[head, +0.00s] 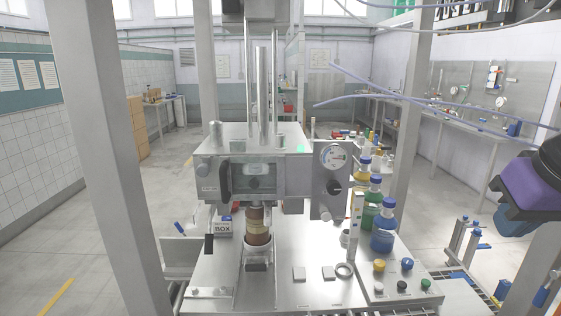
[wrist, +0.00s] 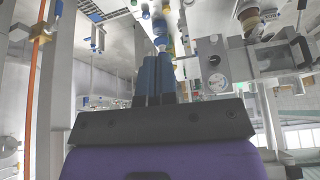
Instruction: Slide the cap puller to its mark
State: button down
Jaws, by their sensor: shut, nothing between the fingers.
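I cannot tell for sure which item is the cap puller. A small metal ring (head: 344,270) lies on the steel worktop (head: 265,295). Two small pale square plates, a left one (head: 299,273) and a right one (head: 328,272), lie to its left. Which of these, if any, is the mark is not clear. My gripper shows at the right edge of the head view (head: 514,226), in the air and well away from the worktop items. In the wrist view its blue fingers (wrist: 154,78) are together with nothing between them.
A steel machine (head: 255,165) with a gauge (head: 334,156) stands at the back of the worktop. A brown-banded container (head: 257,228) stands under it. Capped bottles, including a blue one (head: 383,233), stand right of it. Buttons (head: 402,286) sit front right. A post (head: 94,150) rises left.

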aim_at(205, 169)
jog(key=i+l+u, duration=0.1)
jog(key=i+u, duration=0.15)
jog(key=i+l+u, duration=0.2)
jog(key=i, duration=0.15)
jog(key=u, duration=1.1)
